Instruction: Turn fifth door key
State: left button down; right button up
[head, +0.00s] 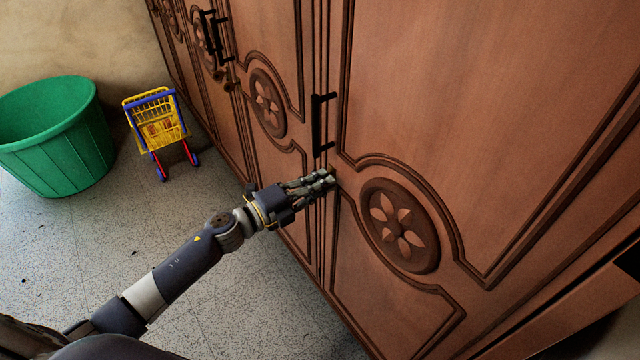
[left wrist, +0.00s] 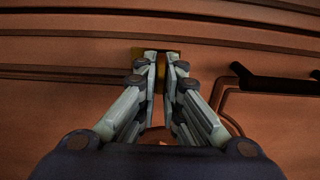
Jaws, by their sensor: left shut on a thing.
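The wooden wardrobe door (head: 440,110) fills the right of the head view, with a carved flower rosette. My left gripper (head: 328,180) is at the door's edge, just below the black handle (head: 321,122). In the left wrist view, the left gripper (left wrist: 162,65) has its fingers close together on a small brass-coloured key (left wrist: 171,70) at the door face. Most of the key is hidden by the fingers. The black handle also shows to the right in the left wrist view (left wrist: 270,82). My right gripper is not in view.
More wardrobe doors (head: 262,50) with black handles (head: 212,35) run to the upper left. A green tub (head: 55,140) and a yellow and blue toy cart (head: 158,125) stand on the floor at the left. The grey floor (head: 100,240) between them and my arm is clear.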

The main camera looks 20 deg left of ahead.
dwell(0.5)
pick_arm(q)
jog(key=c, duration=1.8)
grip_release()
jog(key=shift+o, duration=0.2)
jog(key=v, duration=1.2)
jog(key=shift+a+f, duration=0.1)
